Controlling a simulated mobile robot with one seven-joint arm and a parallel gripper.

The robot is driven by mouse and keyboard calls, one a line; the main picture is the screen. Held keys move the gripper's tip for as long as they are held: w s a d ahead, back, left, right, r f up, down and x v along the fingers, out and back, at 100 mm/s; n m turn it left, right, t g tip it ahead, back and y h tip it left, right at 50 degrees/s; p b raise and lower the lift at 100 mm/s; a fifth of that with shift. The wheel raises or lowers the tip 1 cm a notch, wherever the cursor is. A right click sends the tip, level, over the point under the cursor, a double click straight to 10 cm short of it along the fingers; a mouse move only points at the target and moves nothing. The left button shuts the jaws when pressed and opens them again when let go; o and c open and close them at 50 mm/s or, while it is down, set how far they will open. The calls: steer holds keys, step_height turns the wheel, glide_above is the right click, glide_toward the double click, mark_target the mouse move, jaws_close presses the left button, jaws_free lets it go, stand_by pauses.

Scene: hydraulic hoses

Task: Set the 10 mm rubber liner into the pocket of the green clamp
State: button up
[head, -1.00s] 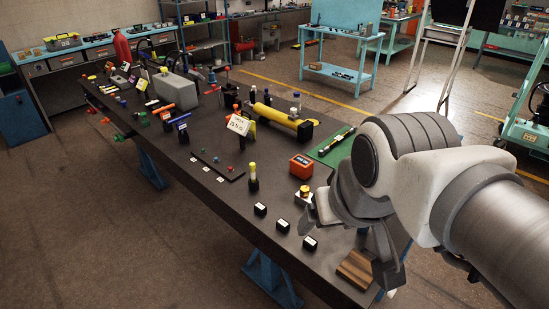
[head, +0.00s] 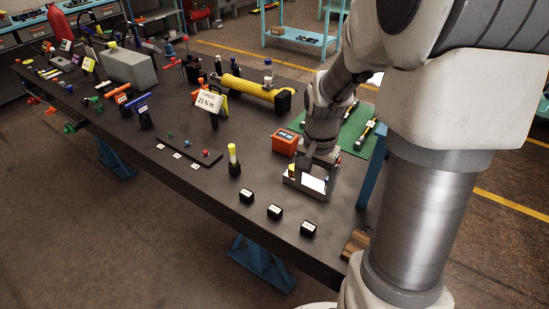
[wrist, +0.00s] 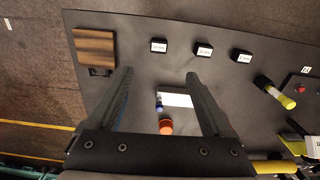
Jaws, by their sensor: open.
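Three small black blocks with white labels stand in a row along the near table edge: left (head: 247,196), middle (head: 275,212) and right (head: 308,230). They look like the liners; the label nearest the wooden block seems to read 10 mm in the wrist view (wrist: 159,46), but the print is too small to be sure. My gripper (head: 312,180) is open above the table, behind the row, with its fingers (wrist: 159,73) pointing down and no block between them. A small green piece (head: 97,101) far left may be the green clamp; its pocket cannot be made out.
A white plate (wrist: 176,100) with small coloured pieces lies below my gripper. An orange box (head: 285,142), a yellow-topped post (head: 233,160) and a green mat (head: 356,130) are close by. A wooden block (wrist: 95,46) stands at the near right corner. A yellow cylinder (head: 250,88) lies farther back.

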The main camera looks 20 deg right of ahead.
steer(key=f, duration=0.1)
glide_above(309, 226)
steer(key=f, duration=1.1)
steer(key=shift+s+a+f+b, duration=0.1)
steer(key=shift+a+f+b, duration=0.15)
steer(key=shift+f+b, duration=0.1)
steer(key=shift+d+f, duration=0.2)
steer(key=shift+f, duration=2.5)
jaws_close()
steer(key=shift+r, duration=0.1)
steer(key=shift+r, duration=0.45)
steer(key=r, duration=0.3)
steer(key=shift+d+r, duration=0.25)
steer(key=shift+r, duration=0.05)
steer(key=s+d+r, duration=0.4)
steer(key=d+r, duration=0.2)
steer(key=d, duration=0.4)
steer(key=shift+s+d+r, duration=0.15)
steer(key=shift+s+r, duration=0.05)
